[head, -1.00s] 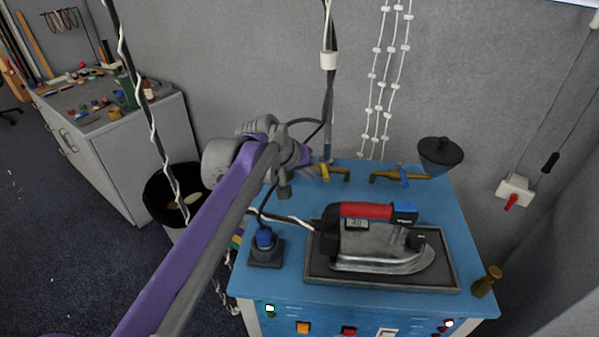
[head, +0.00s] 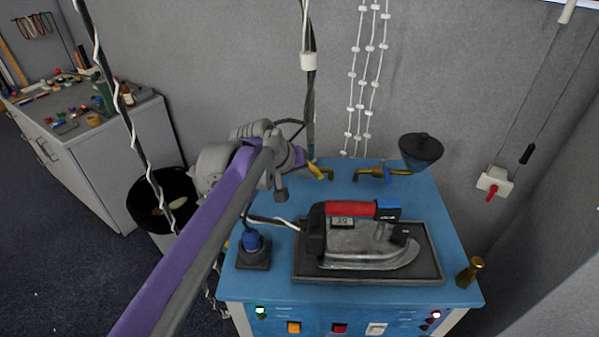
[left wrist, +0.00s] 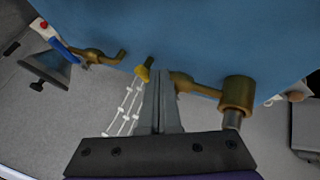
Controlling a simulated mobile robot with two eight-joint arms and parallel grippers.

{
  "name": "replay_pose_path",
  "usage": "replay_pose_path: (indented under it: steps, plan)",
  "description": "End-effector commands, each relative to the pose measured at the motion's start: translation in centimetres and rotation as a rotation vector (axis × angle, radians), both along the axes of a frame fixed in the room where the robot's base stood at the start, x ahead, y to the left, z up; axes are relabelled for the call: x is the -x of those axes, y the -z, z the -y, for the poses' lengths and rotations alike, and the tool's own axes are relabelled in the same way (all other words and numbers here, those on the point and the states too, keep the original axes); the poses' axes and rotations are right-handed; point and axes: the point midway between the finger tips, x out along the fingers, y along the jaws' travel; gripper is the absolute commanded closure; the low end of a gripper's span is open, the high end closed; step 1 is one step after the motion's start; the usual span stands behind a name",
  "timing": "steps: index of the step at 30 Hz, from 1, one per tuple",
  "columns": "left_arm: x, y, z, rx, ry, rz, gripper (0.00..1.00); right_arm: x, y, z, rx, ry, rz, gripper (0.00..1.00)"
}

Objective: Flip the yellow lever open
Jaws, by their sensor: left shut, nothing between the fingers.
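The yellow lever (head: 316,171) sits on a brass tap at the back left of the blue ironing station. In the left wrist view the yellow lever (left wrist: 143,74) shows just left of my fingertips. My left gripper (left wrist: 160,76) is shut and empty, its fingers close beside the lever; whether they touch it I cannot tell. The brass pipe (left wrist: 190,82) of the tap runs right of the fingers and is partly hidden by them. In the head view my left gripper (head: 307,164) is mostly hidden by my arm. My right gripper is not in view.
A second brass tap with a blue lever (head: 388,174) and a dark funnel cup (head: 421,152) is to the right. An iron (head: 365,240) rests on a dark tray (head: 370,279) in front. A blue-capped knob (head: 252,245) stands left. Hanging cables (head: 309,100) run behind.

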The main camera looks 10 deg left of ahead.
Motion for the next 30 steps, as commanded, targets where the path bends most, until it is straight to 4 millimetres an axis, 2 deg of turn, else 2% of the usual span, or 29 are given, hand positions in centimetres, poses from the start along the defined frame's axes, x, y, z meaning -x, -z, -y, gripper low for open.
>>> replay_pose_path:
  steps: [5, 19, 23, 30]
  plan:
    - [-0.4, -0.1, 1.6, -0.001, -0.142, 0.003, 1.0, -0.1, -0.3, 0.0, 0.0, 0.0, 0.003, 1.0]
    - [-2.4, -0.1, 4.6, -0.002, -0.177, 0.002, 1.0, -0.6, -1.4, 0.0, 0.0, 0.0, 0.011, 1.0]
    - [-3.1, -0.1, 5.0, -0.002, -0.282, 0.003, 1.0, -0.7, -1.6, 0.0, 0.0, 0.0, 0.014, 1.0]
    - [-3.4, 0.0, 5.2, 0.0, -0.28, 0.0, 1.0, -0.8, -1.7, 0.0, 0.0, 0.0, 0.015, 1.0]
